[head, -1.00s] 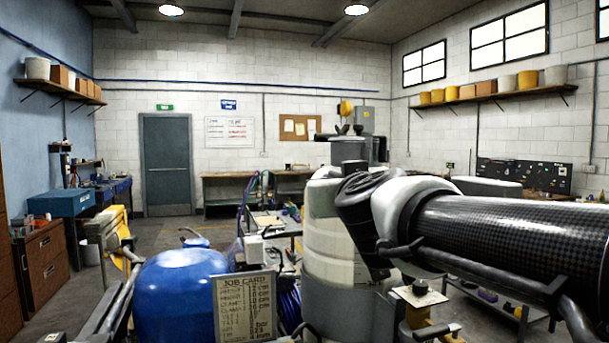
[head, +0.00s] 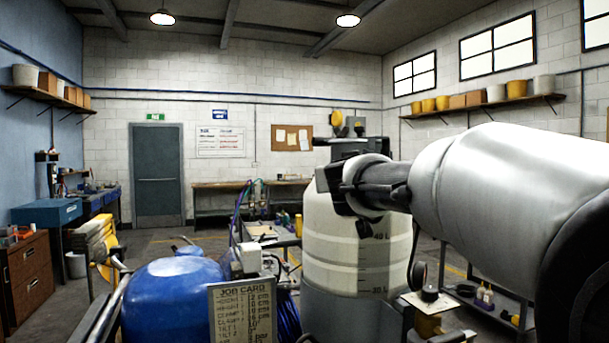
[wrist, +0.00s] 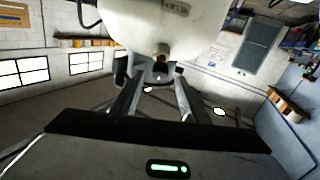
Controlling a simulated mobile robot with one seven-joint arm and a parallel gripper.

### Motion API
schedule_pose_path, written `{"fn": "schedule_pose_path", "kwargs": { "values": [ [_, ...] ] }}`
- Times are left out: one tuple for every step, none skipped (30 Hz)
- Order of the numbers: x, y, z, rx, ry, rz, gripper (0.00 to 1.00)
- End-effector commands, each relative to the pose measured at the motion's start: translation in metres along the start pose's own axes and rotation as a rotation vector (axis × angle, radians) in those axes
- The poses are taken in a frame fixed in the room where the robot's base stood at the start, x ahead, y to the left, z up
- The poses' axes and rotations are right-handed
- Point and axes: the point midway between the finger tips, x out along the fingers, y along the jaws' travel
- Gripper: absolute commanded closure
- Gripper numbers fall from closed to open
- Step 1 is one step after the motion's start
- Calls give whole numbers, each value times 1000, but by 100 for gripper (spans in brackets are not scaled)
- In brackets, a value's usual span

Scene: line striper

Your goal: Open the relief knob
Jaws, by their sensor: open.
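A small brass-coloured knob (wrist: 162,50) sits on the rounded edge of a large pale tank (wrist: 140,22) at the top of the wrist view. I cannot tell for sure that it is the relief knob. My gripper (wrist: 160,80) is open and empty, its fingers pointing at the knob. The knob shows just beyond the fingertips, apparently not between them. In the head view the pale tank (head: 350,245), with litre marks, stands right of centre. My arm reaches in from the right and hides part of its top; the brass knob cannot be made out there.
A blue rounded tank (head: 172,300) and a job card (head: 242,312) stand at front left. A low trolley (head: 490,315) stands at right. Open floor lies behind at left.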

Motion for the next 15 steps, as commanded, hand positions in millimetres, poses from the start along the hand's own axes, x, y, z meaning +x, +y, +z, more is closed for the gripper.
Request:
{"fn": "schedule_pose_path", "kwargs": {
  "values": [
    [12,0,2,0,-2,1,59],
    [17,0,1,1,-2,1,59],
    [24,0,1,1,-1,1,59],
    [29,0,2,1,-2,0,59],
    [33,0,1,0,-1,0,59],
    [38,0,0,0,-1,0,59],
    [42,0,0,1,-1,1,59],
    [45,0,0,1,-1,1,59],
    [48,0,0,2,-1,1,59],
    [50,0,0,2,-1,1,59],
    [52,0,0,1,-1,1,59],
    [54,0,0,1,-1,1,59],
    [54,0,0,1,0,1,59],
    [55,0,0,1,0,1,59],
    [55,0,0,1,0,1,59]
  ]
}}
